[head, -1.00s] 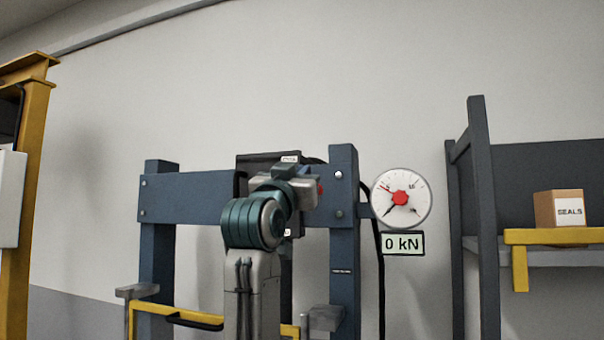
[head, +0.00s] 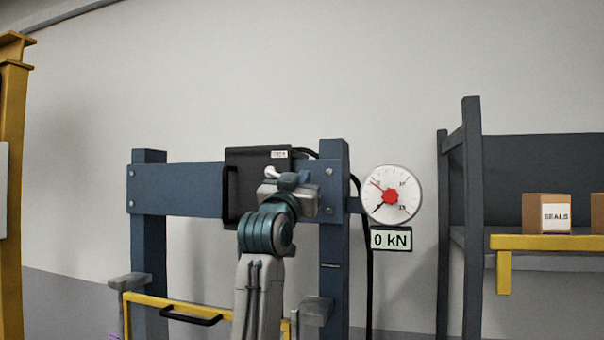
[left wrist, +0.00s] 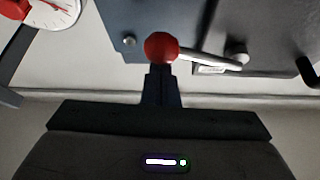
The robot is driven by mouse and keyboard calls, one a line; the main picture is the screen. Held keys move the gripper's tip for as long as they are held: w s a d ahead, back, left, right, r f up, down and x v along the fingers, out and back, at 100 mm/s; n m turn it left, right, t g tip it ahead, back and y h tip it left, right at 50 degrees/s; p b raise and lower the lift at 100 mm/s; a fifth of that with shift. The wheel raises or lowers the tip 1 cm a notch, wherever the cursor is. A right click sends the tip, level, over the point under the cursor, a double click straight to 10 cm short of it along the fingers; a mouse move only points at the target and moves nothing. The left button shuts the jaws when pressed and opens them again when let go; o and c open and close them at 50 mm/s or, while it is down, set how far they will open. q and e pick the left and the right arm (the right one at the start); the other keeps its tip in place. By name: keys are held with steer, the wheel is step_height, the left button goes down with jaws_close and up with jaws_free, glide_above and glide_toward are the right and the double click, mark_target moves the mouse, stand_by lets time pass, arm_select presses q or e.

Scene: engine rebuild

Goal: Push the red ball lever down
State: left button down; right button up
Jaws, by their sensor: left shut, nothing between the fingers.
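The red ball (left wrist: 161,47) sits on the end of a pale lever rod (left wrist: 205,60) in the left wrist view. The rod runs right from the ball to a round pivot (left wrist: 237,56). My left gripper (left wrist: 160,74) is shut and empty, its fingertips at the ball's lower edge in the picture; I cannot tell whether they touch it. In the head view my left gripper (head: 290,182) is in front of the blue press frame's crossbeam (head: 180,190) and hides the ball. My right gripper is not in view.
A round gauge (head: 391,196) hangs right of the press, above a display (head: 391,239) reading 0 kN. A black box (head: 250,160) is behind my left gripper. A yellow guard bar (head: 150,300) crosses the press lower down. A shelf (head: 560,242) with boxes stands at right.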

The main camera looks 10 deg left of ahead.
arm_select(q)
steer(key=shift+f, duration=0.1)
steer(key=shift+a+f+m+h+b, duration=0.1)
steer(key=shift+f+m+h+b, duration=0.1)
steer(key=shift+m+h+b, duration=0.3)
steer(key=shift+f, duration=0.1)
steer(key=a+f+m+g+h+b, duration=0.6)
steer(key=a+m+b, duration=0.1)
steer(key=m, duration=0.9)
steer(key=shift+w+a+f+m, duration=0.3)
steer(key=shift+w+f+m, duration=0.05)
steer(key=shift+m, duration=0.05)
stand_by(0.4)
